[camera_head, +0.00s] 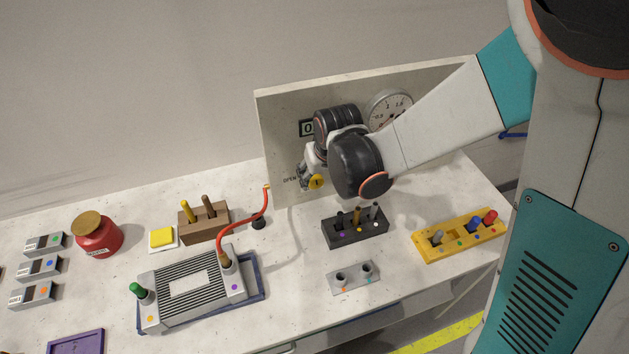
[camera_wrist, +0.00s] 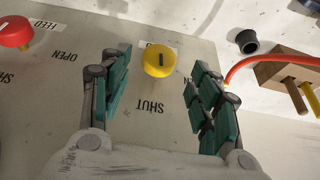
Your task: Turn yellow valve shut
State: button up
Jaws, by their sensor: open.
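The yellow valve (camera_wrist: 160,60) is a round knob with a dark pointer mark, set on the grey panel; in the head view it (camera_head: 316,181) shows low on the upright panel, beside my wrist. In the head view the gripper (camera_head: 308,176) is partly hidden by my arm.
A red knob (camera_wrist: 15,32) sits on the same panel (camera_wrist: 60,100). A round gauge (camera_head: 390,108) is behind my arm. A red hose (camera_head: 240,232) rises from a ribbed grey block (camera_head: 190,290). A wooden block (camera_head: 204,222) and a black holder (camera_head: 355,228) stand near the panel.

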aim_at(317, 180)
jog(key=b+x, duration=0.2)
jog(key=x, duration=0.3)
jog(key=shift+w+f+b, duration=0.15)
jog(key=shift+b, duration=0.15)
jog(key=shift+c, duration=0.2)
jog(key=c, duration=1)
